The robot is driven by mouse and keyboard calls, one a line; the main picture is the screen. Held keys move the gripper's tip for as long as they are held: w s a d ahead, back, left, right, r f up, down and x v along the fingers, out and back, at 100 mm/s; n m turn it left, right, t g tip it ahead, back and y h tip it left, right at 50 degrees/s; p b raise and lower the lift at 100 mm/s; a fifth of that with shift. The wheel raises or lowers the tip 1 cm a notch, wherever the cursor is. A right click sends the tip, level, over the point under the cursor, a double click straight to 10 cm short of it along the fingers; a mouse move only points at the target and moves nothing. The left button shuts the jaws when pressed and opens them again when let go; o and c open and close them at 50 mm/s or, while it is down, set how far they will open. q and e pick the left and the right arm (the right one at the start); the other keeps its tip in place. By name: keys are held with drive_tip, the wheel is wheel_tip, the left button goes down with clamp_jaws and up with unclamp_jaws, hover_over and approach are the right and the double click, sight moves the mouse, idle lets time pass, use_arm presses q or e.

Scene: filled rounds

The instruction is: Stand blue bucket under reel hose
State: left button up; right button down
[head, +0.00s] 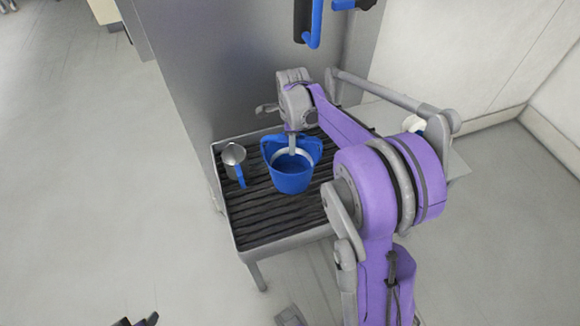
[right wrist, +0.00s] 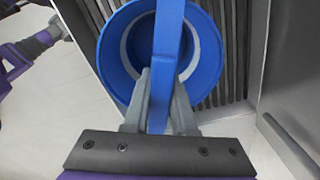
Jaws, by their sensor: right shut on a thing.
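The blue bucket (head: 290,180) is upright at the slatted stand, with a pale band inside its rim. I cannot tell whether its base touches the slats. My right gripper (head: 292,148) is over the bucket and shut on its blue handle. In the right wrist view the handle (right wrist: 168,45) runs between the fingers (right wrist: 160,100), above the round bucket opening (right wrist: 108,60). A blue pipe with a black grip, likely the reel hose (head: 315,25), hangs at the top against the grey panel. Part of my left gripper (head: 143,320) shows at the bottom edge; its jaws are unclear.
The stand (head: 262,245) has dark slats and a grey rim. A metal jug (head: 234,156) with a blue handle stands left of the bucket. A tall grey panel (head: 230,70) rises behind. A pale wall is at right. The floor at left is clear.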

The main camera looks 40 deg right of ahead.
wheel_tip(320, 180, down, 6)
drive_tip(key=shift+f, duration=0.2)
drive_tip(key=shift+f+b, duration=0.1)
drive_tip(key=shift+b, duration=0.2)
drive_tip(key=c, duration=0.7)
unclamp_jaws()
drive_tip(key=shift+c, duration=0.2)
